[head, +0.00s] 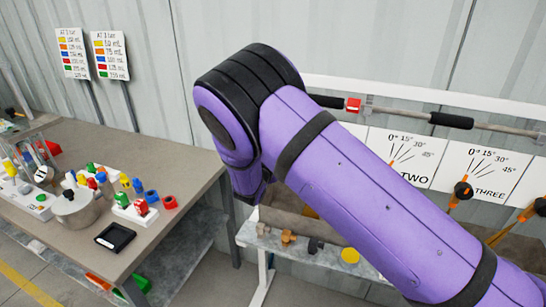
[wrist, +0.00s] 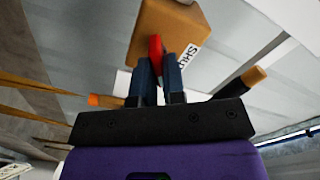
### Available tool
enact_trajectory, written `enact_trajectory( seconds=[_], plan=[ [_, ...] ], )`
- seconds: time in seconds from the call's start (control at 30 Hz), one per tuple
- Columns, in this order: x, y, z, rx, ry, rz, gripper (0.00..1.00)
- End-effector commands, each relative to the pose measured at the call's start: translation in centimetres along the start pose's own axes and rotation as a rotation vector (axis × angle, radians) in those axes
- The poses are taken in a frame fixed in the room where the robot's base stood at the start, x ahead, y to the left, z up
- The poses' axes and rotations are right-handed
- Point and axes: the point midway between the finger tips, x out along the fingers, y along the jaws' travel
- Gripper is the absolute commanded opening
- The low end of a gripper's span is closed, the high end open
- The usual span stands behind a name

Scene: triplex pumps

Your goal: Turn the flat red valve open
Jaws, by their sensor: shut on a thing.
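In the wrist view the flat red valve (wrist: 155,46) is a narrow red piece in front of a tan block (wrist: 172,22). A white label (wrist: 189,56), partly readable as "SHU", sits beside it. My gripper (wrist: 158,60) has two dark blue fingers that are shut on the red valve, with its outer end showing beyond the fingertips. In the head view my purple arm hides my gripper and the valve. How far the valve is turned cannot be told.
In the wrist view a black handle with a tan end (wrist: 241,82) is right of my fingers, and an orange-tipped bar (wrist: 104,100) is left. In the head view a bench with coloured parts (head: 185,215) stands left. Lever panels (head: 481,175) are right, and a pipe with a red block (head: 353,104) runs behind.

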Motion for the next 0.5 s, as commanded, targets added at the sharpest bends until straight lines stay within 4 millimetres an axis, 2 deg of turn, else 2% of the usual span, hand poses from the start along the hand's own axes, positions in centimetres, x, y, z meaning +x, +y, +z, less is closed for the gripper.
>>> enact_trajectory(
  seconds=[0.5],
  plan=[
    [0.02,0.24,0.04,0.436,0.000,0.002,0.00]
  ],
)
